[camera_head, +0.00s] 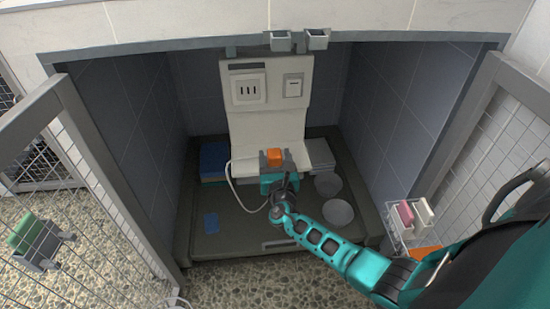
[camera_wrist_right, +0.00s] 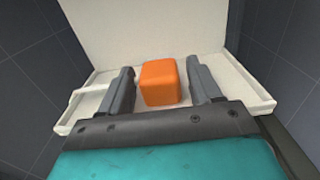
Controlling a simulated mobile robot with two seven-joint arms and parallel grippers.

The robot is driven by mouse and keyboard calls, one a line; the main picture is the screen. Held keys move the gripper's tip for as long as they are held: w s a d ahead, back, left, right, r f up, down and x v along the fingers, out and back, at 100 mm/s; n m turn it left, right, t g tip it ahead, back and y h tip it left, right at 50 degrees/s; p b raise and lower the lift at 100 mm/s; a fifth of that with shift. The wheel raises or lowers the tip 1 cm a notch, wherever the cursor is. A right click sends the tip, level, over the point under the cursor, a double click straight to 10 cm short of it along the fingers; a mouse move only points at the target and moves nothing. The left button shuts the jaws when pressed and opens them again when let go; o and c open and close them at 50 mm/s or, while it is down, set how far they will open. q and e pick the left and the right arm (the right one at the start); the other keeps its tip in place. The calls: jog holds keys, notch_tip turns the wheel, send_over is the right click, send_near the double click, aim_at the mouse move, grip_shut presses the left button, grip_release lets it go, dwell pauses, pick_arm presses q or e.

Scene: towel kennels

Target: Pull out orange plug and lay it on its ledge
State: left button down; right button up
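The orange plug (camera_head: 274,156) is a small rounded block at the foot of the white panel, away from the wall socket (camera_head: 248,89). In the right wrist view the orange plug (camera_wrist_right: 159,82) is over the white ledge (camera_wrist_right: 262,97) and seems to rest on it. My right gripper (camera_head: 276,172) is at the plug. Its fingers (camera_wrist_right: 162,85) stand on both sides of the plug, with a narrow gap on each side. A white cord (camera_head: 229,172) hangs from the ledge's left side. My left gripper is not in view.
A white switch (camera_head: 293,85) is on the panel. Blue folded towels (camera_head: 213,160) lie left in the kennel, two metal bowls (camera_head: 338,213) right. Open mesh gates (camera_head: 102,170) flank the kennel. A wire basket (camera_head: 396,226) hangs at right.

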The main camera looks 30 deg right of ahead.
jog(key=shift+o, duration=1)
